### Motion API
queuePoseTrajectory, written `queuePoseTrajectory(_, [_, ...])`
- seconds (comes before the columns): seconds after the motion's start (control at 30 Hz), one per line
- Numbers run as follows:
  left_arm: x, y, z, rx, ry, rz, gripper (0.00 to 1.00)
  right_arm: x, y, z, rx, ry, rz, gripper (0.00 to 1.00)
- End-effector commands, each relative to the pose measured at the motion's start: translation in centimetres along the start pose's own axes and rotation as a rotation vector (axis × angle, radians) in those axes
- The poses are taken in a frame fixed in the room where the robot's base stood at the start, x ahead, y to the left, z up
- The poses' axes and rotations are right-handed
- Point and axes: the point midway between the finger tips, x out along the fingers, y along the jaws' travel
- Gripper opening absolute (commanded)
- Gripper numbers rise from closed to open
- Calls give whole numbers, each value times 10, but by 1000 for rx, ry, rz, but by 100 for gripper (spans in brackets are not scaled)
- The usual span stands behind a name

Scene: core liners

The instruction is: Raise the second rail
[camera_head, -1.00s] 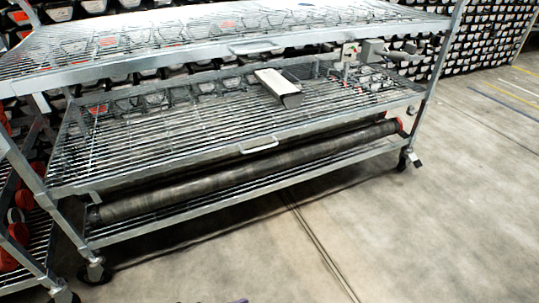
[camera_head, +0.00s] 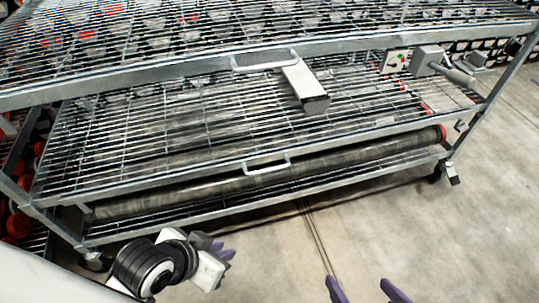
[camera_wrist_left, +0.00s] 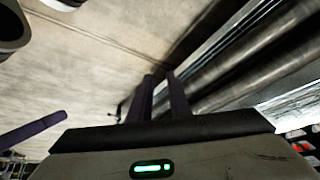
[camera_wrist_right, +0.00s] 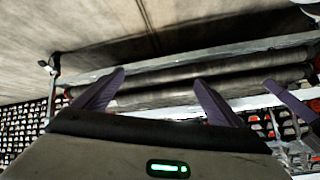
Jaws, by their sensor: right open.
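A metal rack has stacked wire-mesh shelves with front rails. The top front rail (camera_head: 150,72) carries a pale handle (camera_head: 264,60). The second front rail (camera_head: 340,138) below it carries another handle (camera_head: 266,164). My left gripper (camera_head: 223,252) is low in front of the rack's lower left part, below the second rail and apart from it. Its fingers (camera_wrist_left: 160,95) are close together with nothing visible between them. My right gripper (camera_head: 364,290) is open and empty at the bottom edge of the head view. Its fingers (camera_wrist_right: 155,95) are spread.
A long dark roller (camera_head: 200,196) lies on the bottom shelf. A control box (camera_head: 395,62) sits at the right. Caster wheels (camera_head: 445,174) stand at the rack's foot. Concrete floor (camera_head: 400,225) in front is clear.

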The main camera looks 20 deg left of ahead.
Motion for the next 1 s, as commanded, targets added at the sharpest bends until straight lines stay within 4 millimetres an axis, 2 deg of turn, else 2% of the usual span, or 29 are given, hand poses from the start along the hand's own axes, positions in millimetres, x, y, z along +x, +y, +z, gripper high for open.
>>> queuePoseTrajectory(0.03, [-8,-20,-8,27,-8,-62,17,-9,2,-2,0,-6,17,90])
queuePoseTrajectory(0.1, [4,-45,-21,92,36,-142,17,-9,5,2,-4,-7,31,90])
queuePoseTrajectory(0.2, [18,-60,-40,166,119,-193,17,-8,8,5,-6,-5,37,90])
queuePoseTrajectory(0.47, [49,-81,-102,426,388,-270,17,-8,8,6,-6,-5,40,90])
queuePoseTrajectory(0.63, [64,-84,-143,719,632,-274,17,-8,8,6,-6,-5,39,90])
queuePoseTrajectory(0.77, [68,-79,-152,917,773,-230,17,-8,8,6,-6,-5,39,90])
queuePoseTrajectory(1.0, [69,-75,-146,1125,900,-143,17,-8,8,6,-6,-5,39,90])
